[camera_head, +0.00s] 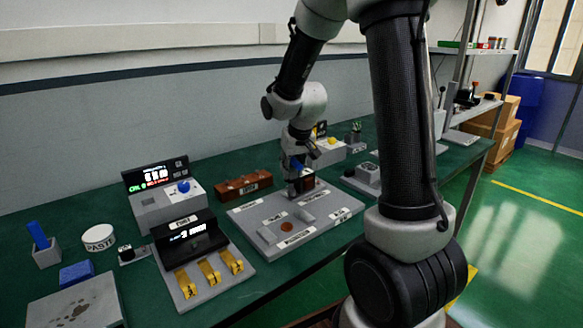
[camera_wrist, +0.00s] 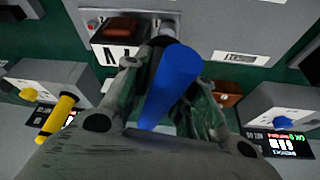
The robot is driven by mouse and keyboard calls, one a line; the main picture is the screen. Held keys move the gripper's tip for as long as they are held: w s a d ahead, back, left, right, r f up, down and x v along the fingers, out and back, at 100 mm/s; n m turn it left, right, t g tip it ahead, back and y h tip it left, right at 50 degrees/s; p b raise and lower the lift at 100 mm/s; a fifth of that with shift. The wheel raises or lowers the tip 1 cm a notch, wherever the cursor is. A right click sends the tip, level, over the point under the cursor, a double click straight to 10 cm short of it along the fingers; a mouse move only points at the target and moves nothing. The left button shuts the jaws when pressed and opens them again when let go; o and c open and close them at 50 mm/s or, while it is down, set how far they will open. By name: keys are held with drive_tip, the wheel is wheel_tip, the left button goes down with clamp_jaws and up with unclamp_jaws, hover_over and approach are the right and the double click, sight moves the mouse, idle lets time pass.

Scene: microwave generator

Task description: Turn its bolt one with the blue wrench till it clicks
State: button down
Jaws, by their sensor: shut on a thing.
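My gripper (camera_head: 299,172) is over the far part of a grey plate (camera_head: 262,214) on the green bench. In the wrist view my gripper (camera_wrist: 172,75) is shut on the blue wrench (camera_wrist: 172,82), whose handle lies between the two fingers. A bit of blue also shows at the gripper in the head view. The wrench's far end reaches down toward a grey surface beside a small pale round part. I cannot tell whether it sits on a bolt. Bolt one cannot be made out; the gripper and wrench hide that spot.
A brown block rack (camera_head: 242,187) stands behind the plate. Left of it are a display unit with a blue knob (camera_head: 183,186) and a panel with yellow levers (camera_head: 208,270). Another grey box (camera_head: 329,153) stands close beyond the gripper. A white paste tin (camera_head: 98,237) is farther left.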

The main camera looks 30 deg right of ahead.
drive_tip(key=shift+m+h, duration=0.4)
drive_tip(key=shift+m, duration=0.5)
drive_tip(key=m, duration=0.2)
drive_tip(key=m+h, duration=0.1)
drive_tip(key=m, duration=0.1)
drive_tip(key=shift+m+g+h, duration=0.3)
drive_tip(key=n, duration=0.2)
drive_tip(key=n+y, duration=0.1)
drive_tip(key=n, duration=0.1)
drive_tip(key=shift+n+y, duration=0.3)
drive_tip(key=shift+t, duration=0.4)
drive_tip(key=n+y, duration=0.1)
drive_tip(key=n, duration=0.3)
drive_tip(key=shift+y, duration=0.3)
drive_tip(key=shift+n, duration=0.3)
